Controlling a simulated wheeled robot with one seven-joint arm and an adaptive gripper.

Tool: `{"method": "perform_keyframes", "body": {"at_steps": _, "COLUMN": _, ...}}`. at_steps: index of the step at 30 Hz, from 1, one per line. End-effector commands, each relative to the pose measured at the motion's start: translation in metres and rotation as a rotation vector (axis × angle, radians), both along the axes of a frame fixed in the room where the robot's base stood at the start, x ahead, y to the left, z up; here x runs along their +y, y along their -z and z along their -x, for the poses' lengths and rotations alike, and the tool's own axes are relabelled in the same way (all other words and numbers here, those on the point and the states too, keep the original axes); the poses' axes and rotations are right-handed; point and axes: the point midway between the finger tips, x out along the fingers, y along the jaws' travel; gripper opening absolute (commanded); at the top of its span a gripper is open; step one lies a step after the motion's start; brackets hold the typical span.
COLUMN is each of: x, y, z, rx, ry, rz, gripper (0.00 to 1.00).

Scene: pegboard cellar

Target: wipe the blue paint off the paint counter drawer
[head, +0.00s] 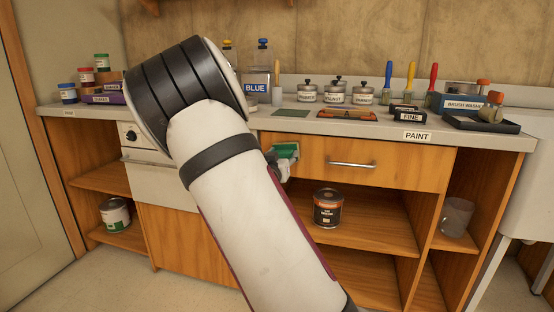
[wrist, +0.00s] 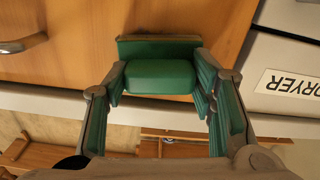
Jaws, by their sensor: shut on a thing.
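The paint counter drawer (head: 412,168) has an orange-brown wooden front with a metal bar handle (head: 352,164). Its front fills the upper left of the wrist view (wrist: 75,72). My gripper (wrist: 159,84) is shut on a green block-shaped wiper (wrist: 158,70) with a wider flat face toward the drawer. In the head view the wiper (head: 287,149) is at the drawer's left end, close against the front; I cannot tell if it touches. No blue paint shows on the visible drawer front.
A dryer unit (wrist: 285,75) stands directly left of the drawer in the head view. The counter top (head: 285,124) above holds cans, bottles, brushes and trays, including a bottle labelled BLUE (head: 257,87). A dark paint can (head: 327,208) stands on the open shelf below.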

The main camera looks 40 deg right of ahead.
Motion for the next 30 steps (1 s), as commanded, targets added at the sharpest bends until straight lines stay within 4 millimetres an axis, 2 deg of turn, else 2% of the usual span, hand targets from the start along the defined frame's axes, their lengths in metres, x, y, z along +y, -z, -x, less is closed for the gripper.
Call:
{"method": "perform_keyframes", "body": {"at_steps": 7, "x": -0.005, "y": 0.000, "z": 0.007, "rx": -0.001, "ry": 0.001, "rz": -0.001, "gripper": 0.12}}
{"method": "perform_keyframes", "body": {"at_steps": 19, "x": -0.025, "y": 0.000, "z": 0.029, "rx": -0.001, "ry": 0.001, "rz": -0.001, "gripper": 0.12}}
{"method": "perform_keyframes", "body": {"at_steps": 26, "x": -0.029, "y": 0.000, "z": 0.029, "rx": -0.001, "ry": 0.000, "rz": 0.000, "gripper": 0.12}}
{"method": "perform_keyframes", "body": {"at_steps": 30, "x": -0.024, "y": -0.001, "z": 0.024, "rx": 0.000, "ry": -0.002, "rz": 0.001, "gripper": 0.12}}
